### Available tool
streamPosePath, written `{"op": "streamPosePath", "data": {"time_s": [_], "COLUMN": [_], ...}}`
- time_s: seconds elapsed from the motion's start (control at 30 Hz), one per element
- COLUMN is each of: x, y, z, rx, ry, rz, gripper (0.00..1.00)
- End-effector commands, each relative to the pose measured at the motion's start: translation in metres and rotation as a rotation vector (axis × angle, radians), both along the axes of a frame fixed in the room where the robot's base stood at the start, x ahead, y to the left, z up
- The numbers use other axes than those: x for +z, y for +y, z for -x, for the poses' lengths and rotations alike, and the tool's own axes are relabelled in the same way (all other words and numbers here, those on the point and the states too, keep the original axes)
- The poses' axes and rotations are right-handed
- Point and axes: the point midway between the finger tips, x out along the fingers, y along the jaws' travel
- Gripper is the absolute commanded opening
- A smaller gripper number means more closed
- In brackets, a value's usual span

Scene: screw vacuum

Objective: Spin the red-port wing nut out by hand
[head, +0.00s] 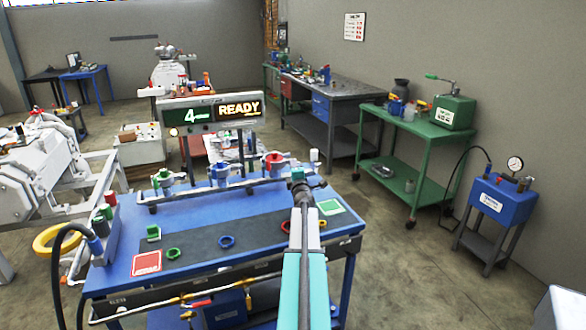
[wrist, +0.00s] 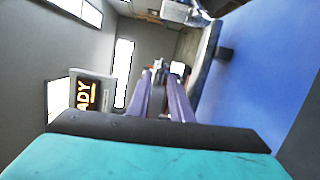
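The red port (head: 274,162) is at the right part of the raised grey manifold bar, with a red piece on top of its metal fitting. The shape of its wing nut is too small to make out. My gripper (head: 298,176) is just right of the red port, near the bar's right end, partly hidden by my own arm. In the wrist view, the two purplish fingers (wrist: 163,92) stand apart, and I see nothing held between them. A small pale thing (wrist: 178,68) shows beyond the fingertips; I cannot tell what it is.
The blue port (head: 219,174) and green port (head: 163,180) sit further left on the bar. The READY display (head: 240,108) stands behind. The blue bench (head: 200,210) holds green and blue rings, a red card (head: 146,263) and a green card (head: 330,207).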

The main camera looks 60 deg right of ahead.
Motion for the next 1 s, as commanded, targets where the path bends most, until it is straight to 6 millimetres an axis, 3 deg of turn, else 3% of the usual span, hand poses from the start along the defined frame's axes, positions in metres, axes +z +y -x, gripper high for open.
{"op": "streamPosePath", "data": {"time_s": [1.0], "x": [0.000], "y": [0.073], "z": [0.060], "rx": [0.002], "ry": [0.000], "rz": [0.001], "gripper": [0.19]}}
